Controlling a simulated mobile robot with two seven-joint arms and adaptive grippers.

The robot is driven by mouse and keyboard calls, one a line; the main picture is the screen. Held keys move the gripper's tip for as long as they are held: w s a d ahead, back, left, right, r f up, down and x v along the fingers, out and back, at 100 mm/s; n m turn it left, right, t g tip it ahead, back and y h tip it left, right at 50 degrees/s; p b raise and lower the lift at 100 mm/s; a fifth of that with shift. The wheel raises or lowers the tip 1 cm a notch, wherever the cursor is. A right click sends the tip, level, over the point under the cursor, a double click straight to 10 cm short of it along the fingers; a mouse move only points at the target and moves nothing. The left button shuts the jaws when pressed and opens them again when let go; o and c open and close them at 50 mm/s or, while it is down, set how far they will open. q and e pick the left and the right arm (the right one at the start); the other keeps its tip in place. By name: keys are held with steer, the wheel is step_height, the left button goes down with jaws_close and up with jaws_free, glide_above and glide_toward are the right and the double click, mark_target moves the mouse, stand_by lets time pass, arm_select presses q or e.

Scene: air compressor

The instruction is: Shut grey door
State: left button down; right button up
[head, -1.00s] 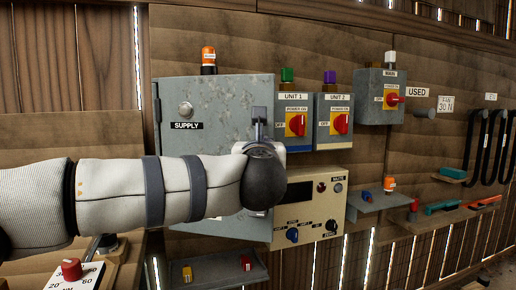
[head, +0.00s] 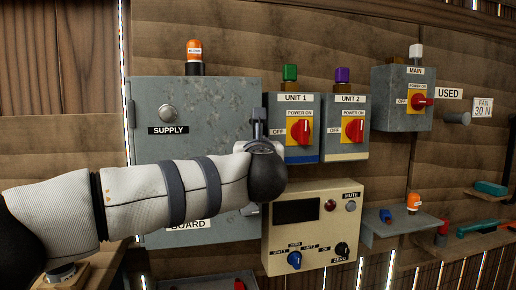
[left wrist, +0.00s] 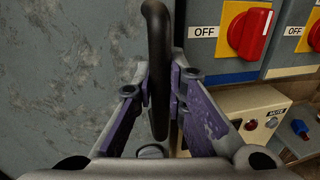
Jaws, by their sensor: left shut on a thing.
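The grey door (head: 215,105) labelled SUPPLY is the front of a wall cabinet at left of centre in the head view. It looks flat against the cabinet, but I cannot tell whether it is fully flush. My left arm crosses its lower part. In the left wrist view the grey door surface (left wrist: 65,60) fills the left side. A dark upright bar handle (left wrist: 157,45) stands between the two purple-sided fingers of my left gripper (left wrist: 160,85), which is shut on it. In the head view my wrist hides the fingers. My right gripper is not in view.
The UNIT 1 (head: 293,130) and UNIT 2 (head: 344,130) switch boxes stand right beside the cabinet. A cream control panel (head: 312,240) is below them. A small grey shelf (head: 400,231) and the MAIN box (head: 402,100) are further right.

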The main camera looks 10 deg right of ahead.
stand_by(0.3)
arm_select(q)
steer(key=c, duration=1.6)
jaws_free()
steer(key=s+a, duration=0.1)
steer(key=s, duration=1)
steer(key=shift+s+a, duration=0.4)
